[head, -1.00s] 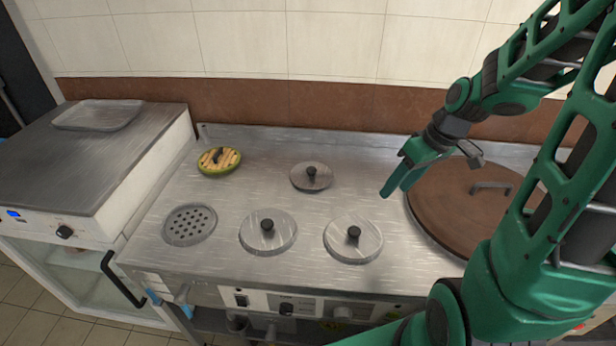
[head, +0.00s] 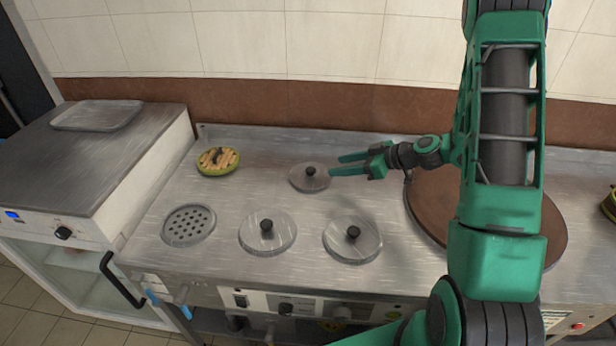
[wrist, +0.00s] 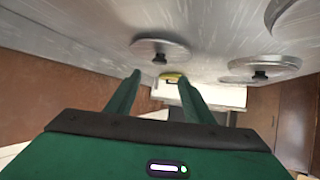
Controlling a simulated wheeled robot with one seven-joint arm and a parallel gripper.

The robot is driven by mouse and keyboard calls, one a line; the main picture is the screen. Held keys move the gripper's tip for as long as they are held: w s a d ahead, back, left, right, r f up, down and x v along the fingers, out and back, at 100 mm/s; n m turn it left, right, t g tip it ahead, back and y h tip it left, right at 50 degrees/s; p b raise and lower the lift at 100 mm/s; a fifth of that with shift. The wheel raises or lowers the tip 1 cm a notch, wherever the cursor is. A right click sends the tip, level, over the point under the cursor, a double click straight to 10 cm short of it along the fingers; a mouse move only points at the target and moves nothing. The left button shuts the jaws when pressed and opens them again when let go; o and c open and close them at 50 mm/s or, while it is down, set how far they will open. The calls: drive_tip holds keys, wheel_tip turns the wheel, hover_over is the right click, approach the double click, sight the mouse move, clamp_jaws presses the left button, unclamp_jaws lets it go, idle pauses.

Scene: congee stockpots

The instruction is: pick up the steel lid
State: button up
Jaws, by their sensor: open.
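Several round steel lids with black knobs lie on the steel counter. The back one (head: 300,184) is smaller and darker; the front-left lid (head: 252,238) and front-right lid (head: 340,247) are brighter. I cannot tell from looks alone which one the task means. My gripper (head: 337,165) is open and empty, just right of the back lid, fingers pointing left toward its knob. In the wrist view, which is upside down, the back lid (wrist: 150,46) shows just beyond the fingertips (wrist: 158,77), its knob between their lines. The other lids are off to the right there.
A yellow-green bowl (head: 218,161) stands at the back left, and a perforated disc (head: 189,225) lies at the front left. A large brown round cover (head: 425,212) is behind my arm. A metal tray (head: 97,115) lies on the left unit. The wall is close behind.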

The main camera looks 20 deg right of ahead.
sight(311, 169)
drive_tip(key=x, duration=1.1)
drive_tip(key=shift+d, duration=0.1)
drive_tip(key=c, duration=1.2)
